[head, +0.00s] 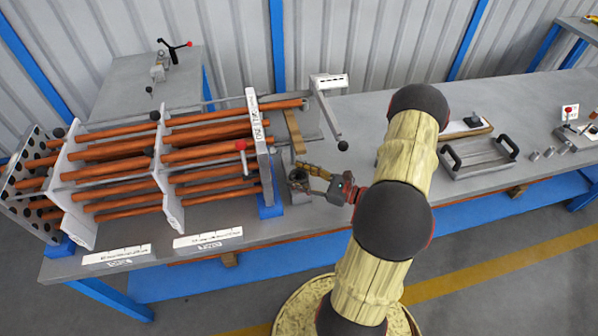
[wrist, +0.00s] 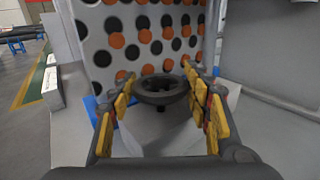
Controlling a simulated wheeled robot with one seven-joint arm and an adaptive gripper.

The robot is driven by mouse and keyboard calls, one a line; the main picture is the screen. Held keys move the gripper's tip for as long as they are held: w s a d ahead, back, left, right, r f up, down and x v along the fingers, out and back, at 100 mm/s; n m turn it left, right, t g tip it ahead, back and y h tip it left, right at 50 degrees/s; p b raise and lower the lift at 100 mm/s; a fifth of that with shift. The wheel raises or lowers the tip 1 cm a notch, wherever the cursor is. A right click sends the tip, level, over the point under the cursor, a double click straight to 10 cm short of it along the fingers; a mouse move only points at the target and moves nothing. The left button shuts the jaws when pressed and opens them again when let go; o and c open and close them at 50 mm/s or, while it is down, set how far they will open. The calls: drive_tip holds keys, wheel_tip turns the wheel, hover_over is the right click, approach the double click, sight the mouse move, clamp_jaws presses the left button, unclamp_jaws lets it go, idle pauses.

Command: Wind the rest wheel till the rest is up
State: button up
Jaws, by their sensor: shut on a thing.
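The rest wheel is a small dark ring-shaped handwheel (head: 298,175) low beside the right end plate of the tube bundle. In the wrist view the wheel (wrist: 161,88) lies between my two yellow-padded fingers, in front of the plate with orange and black holes. My gripper (head: 308,178) reaches it from the right and is shut on it; it also frames the wheel in the wrist view (wrist: 160,92). A tan wooden bar (head: 294,132) stands just behind the wheel, beside the end plate. I cannot tell for sure whether it is the rest, nor its height.
The tube bundle (head: 165,150) with its white end plate (head: 259,135) fills the bench to the left. A lever arm with a black knob (head: 342,145) hangs behind my gripper. A grey tray with black handles (head: 478,155) stands to the right. The bench between is mostly clear.

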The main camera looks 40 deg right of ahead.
drive_tip(key=shift+m+t+h+p, duration=0.45)
drive_tip(key=shift+m+h, duration=0.45)
drive_tip(key=shift+h, duration=0.5)
drive_tip(key=o, duration=1.2)
drive_tip(key=shift+c, duration=0.2)
drive_tip(key=shift+o, duration=0.2)
drive_tip(key=v, duration=1)
drive_tip(key=shift+s+d, duration=0.1)
drive_tip(key=shift+s, duration=0.15)
drive_tip(key=shift+s+d, duration=0.1)
drive_tip(key=shift+s, duration=0.65)
